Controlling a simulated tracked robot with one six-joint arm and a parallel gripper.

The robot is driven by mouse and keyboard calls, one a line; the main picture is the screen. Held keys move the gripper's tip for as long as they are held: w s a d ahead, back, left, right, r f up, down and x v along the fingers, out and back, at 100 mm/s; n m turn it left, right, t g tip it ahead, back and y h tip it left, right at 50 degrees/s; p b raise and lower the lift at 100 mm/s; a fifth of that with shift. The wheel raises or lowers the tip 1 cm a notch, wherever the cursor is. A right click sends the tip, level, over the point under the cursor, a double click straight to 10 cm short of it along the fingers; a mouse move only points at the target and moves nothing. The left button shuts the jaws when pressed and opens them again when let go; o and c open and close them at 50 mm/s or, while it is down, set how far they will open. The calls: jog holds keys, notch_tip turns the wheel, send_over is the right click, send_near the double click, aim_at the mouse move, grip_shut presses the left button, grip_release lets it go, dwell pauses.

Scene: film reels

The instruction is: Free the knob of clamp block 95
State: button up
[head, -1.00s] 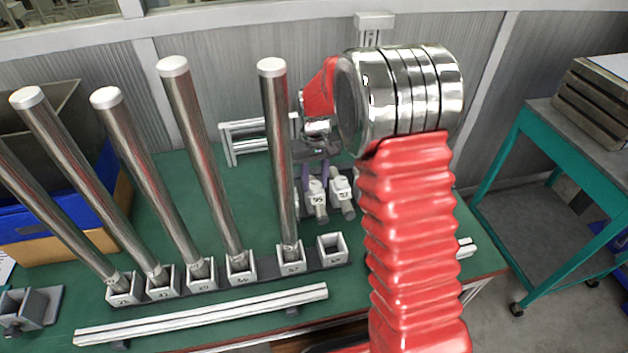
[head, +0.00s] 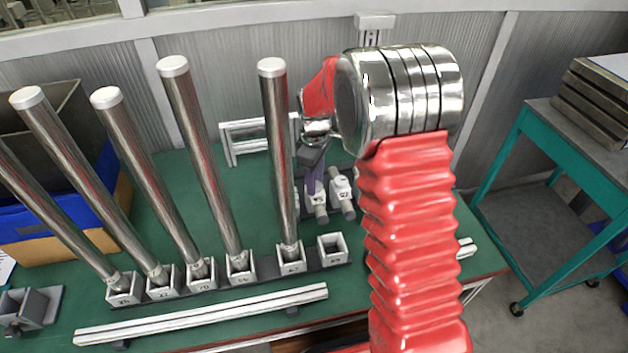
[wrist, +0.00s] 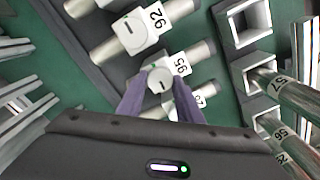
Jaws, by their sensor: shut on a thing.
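Clamp block 95 (wrist: 182,64) is a white block with a grey cylinder through it, centred in the wrist view. Its round pale knob (wrist: 160,80), marked with a short dark line, sits between my two purple fingers. My gripper (wrist: 158,92) is shut on that knob. In the head view my gripper (head: 317,187) reaches down to block 95 (head: 319,201), and its fingers hide the knob there.
Clamp block 92 (wrist: 157,17) stands beside block 95, and another numbered block (wrist: 206,91) is on the other side, partly hidden by a finger. Tall steel posts (head: 277,150) stand in sockets close by. An empty socket (head: 332,249) is in front.

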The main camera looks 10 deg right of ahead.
jog(key=shift+w+r+n, duration=0.1)
jog(key=shift+w+n, duration=0.05)
jog(key=shift+n, duration=0.25)
jog(key=o, duration=1)
jog(key=shift+o, duration=0.2)
notch_tip(320, 180, up, 14)
jog(key=shift+f, duration=0.2)
dwell(0.4)
